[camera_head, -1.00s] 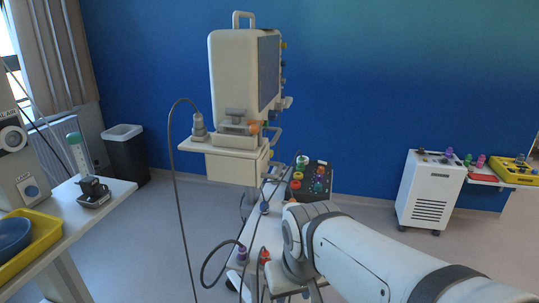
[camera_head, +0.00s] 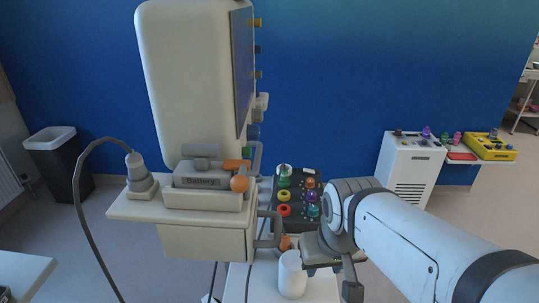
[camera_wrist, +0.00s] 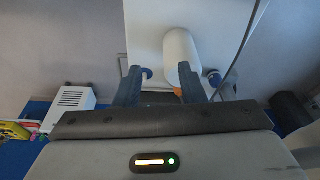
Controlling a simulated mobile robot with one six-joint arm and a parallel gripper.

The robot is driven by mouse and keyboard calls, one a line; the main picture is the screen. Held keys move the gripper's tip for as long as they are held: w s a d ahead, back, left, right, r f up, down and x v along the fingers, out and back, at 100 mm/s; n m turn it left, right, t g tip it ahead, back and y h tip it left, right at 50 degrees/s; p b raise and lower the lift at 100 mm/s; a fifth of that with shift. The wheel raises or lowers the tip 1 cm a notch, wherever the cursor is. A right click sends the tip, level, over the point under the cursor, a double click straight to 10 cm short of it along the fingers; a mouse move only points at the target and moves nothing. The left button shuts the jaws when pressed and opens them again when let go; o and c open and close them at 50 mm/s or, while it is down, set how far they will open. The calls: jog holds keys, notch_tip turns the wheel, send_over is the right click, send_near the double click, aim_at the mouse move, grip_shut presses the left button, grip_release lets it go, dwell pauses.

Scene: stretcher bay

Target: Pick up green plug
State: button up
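A small green plug (camera_head: 445,138) also shows on the far right shelf. I cannot tell which one the task means. My gripper (camera_wrist: 160,73) is open in the wrist view, its two dark fingers spread. A white cylinder (camera_wrist: 180,55) shows beyond and partly between the fingertips. Contact with it cannot be told.
A large monitor unit (camera_head: 190,80) with a battery (camera_head: 200,180) and a corded probe (camera_head: 138,172) on its shelf stands left of my arm. A white cabinet (camera_head: 408,168) and a yellow tray (camera_head: 490,150) are at the right. A bin (camera_head: 58,160) stands at the left.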

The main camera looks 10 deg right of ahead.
jog(key=shift+o, duration=0.3)
jog(key=shift+o, duration=0.7)
jog(key=shift+w+a, duration=0.1)
jog(key=shift+w, duration=0.1)
jog(key=shift+o, duration=0.2)
jog(key=w+d+r, duration=0.1)
jog(key=w+r, duration=0.1)
jog(key=w, duration=0.5)
jog(key=shift+w+r, duration=0.25)
jog(key=n+t, duration=0.1)
jog(key=t, duration=0.1)
send_near(285, 171)
notch_tip(285, 171, down, 2)
jog(key=w, duration=0.2)
jog(key=x, duration=0.4)
jog(key=s+p+x, duration=0.1)
jog(key=x, duration=0.2)
jog(key=shift+f, duration=0.15)
grip_shut()
